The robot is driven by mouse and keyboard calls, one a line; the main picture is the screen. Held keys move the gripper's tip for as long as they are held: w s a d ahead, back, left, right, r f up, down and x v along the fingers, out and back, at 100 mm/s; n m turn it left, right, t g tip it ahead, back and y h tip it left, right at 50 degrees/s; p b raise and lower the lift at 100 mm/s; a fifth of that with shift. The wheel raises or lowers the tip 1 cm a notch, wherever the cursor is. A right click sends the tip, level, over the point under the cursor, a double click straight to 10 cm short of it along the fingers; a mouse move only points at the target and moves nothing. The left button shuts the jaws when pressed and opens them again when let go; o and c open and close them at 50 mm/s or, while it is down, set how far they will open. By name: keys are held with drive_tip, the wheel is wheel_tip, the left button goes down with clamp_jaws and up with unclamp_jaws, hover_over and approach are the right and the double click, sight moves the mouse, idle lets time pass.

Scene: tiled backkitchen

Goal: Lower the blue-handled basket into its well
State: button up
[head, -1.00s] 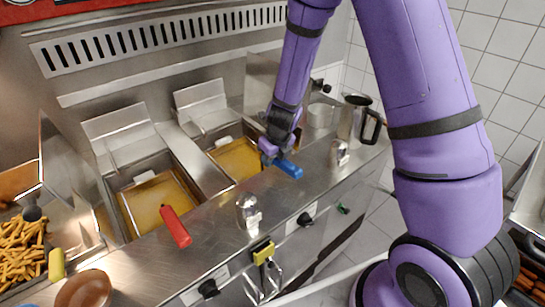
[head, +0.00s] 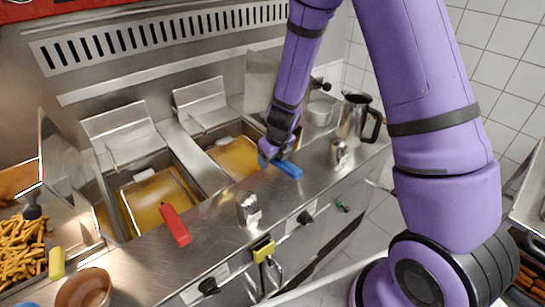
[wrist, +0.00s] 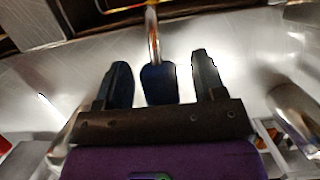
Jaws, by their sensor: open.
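The blue handle (head: 288,169) lies over the front rim of the right fryer well, pointing toward the counter. Its basket appears down in the golden oil of the right well (head: 234,157), partly hidden by my arm. My gripper (head: 272,157) is at the handle's well-side part. In the wrist view, my gripper (wrist: 162,80) is open, with one dark finger on each side of the blue handle (wrist: 159,85). Gaps show on both sides, so the fingers look clear of it. A metal stem runs from the handle toward the well.
A red-handled basket (head: 175,226) sits in the left well. On the counter stand a shaker (head: 248,208), another shaker (head: 338,153), a metal jug (head: 357,118) and a brown bowl (head: 85,290). Fries (head: 20,245) lie at far left. Yellow-handled tongs (head: 263,251) hang in front.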

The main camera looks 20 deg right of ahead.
drive_tip(key=shift+v, duration=5.4)
drive_tip(key=shift+r, duration=0.1)
